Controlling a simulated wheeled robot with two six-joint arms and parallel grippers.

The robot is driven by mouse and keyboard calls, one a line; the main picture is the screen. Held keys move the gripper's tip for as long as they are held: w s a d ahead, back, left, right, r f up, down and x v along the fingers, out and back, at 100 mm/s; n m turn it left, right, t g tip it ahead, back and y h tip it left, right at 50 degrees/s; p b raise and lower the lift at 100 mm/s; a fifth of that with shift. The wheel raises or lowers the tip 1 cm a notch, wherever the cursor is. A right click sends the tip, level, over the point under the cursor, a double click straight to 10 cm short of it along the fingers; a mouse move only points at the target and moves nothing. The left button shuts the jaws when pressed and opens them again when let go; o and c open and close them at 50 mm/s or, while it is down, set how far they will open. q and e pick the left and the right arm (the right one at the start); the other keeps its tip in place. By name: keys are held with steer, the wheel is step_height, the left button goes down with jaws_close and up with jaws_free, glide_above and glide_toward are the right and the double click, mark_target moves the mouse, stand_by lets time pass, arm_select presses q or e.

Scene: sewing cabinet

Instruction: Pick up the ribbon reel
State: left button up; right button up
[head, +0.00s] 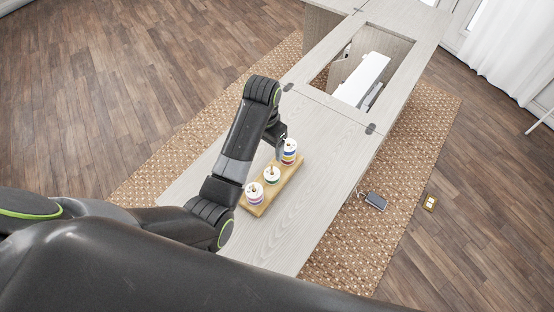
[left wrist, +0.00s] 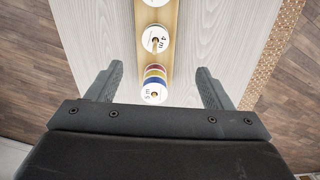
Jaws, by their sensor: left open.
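Three ribbon reels stand on pegs of a wooden board (head: 262,205) on the pale cabinet top. The far reel (head: 289,152) is a stack with coloured bands under a white top. The middle reel (head: 271,175) and the near reel (head: 254,193) also have white tops. My left gripper (head: 281,139) is at the far reel, its fingers partly hidden by the arm. In the left wrist view my left gripper (left wrist: 158,88) is open, with the banded reel (left wrist: 154,86) between its fingers, apart from both. Another reel (left wrist: 156,39) stands beyond it. My right gripper is not in view.
The cabinet top (head: 325,150) is clear to the right of the board. Beyond it is a rectangular opening with a white machine (head: 362,80) inside. A dark pedal (head: 375,201) lies on the woven rug (head: 345,250). A small yellowish object (head: 430,202) lies on the floor.

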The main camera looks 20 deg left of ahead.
arm_select(q)
steer(key=w+r, duration=0.1)
steer(key=b, duration=0.2)
glide_above(272, 171)
step_height(272, 171, down, 10)
steer(key=shift+w+a+f+p, duration=0.15)
steer(key=shift+f+p, duration=0.2)
steer(key=shift+f, duration=1.3)
steer(key=shift+w+d+f+p, duration=0.1)
steer(key=shift+f+p, duration=0.2)
steer(key=shift+f, duration=1.3)
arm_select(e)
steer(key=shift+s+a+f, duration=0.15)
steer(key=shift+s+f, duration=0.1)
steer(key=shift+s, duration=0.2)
arm_select(q)
steer(key=shift+c, duration=0.3)
steer(key=c, duration=1)
